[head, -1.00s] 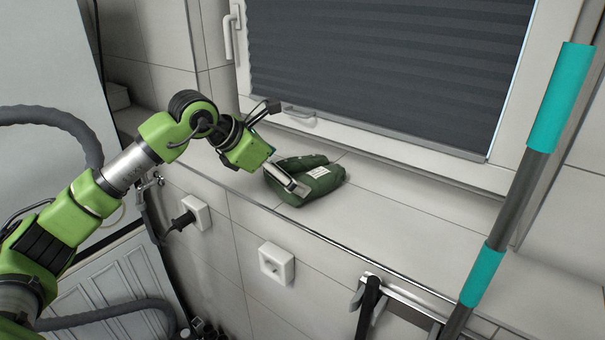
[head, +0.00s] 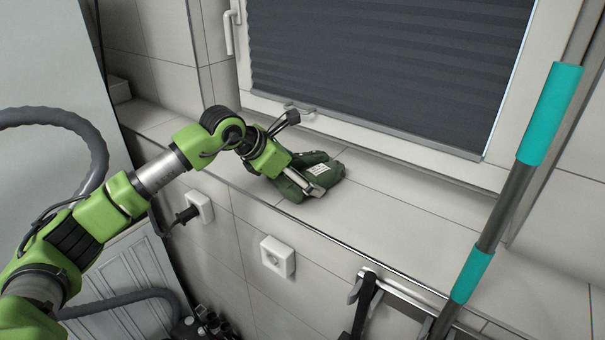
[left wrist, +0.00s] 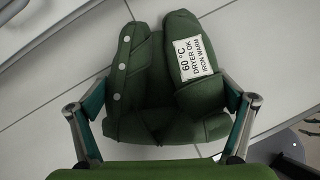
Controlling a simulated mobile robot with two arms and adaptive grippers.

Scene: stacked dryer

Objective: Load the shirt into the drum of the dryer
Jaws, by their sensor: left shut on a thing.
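The shirt (head: 325,172) is a dark green folded bundle with a white care label, lying on the tiled window ledge. In the left wrist view the shirt (left wrist: 150,80) shows white buttons and a label reading 60 °C, dryer OK, iron warm. My left gripper (head: 303,188) reaches down from the left and is shut on the shirt. In the left wrist view its fingers press on both sides of the bundle. The shirt looks still on the ledge. My right gripper is not in view. The dryer's drum is not seen.
The tiled ledge (head: 430,220) is clear to the right of the shirt. A window with a dark blind (head: 390,70) stands behind. A turquoise and grey pole (head: 510,180) leans at the right. A wall socket (head: 277,257) and grey hose (head: 60,118) are near my arm.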

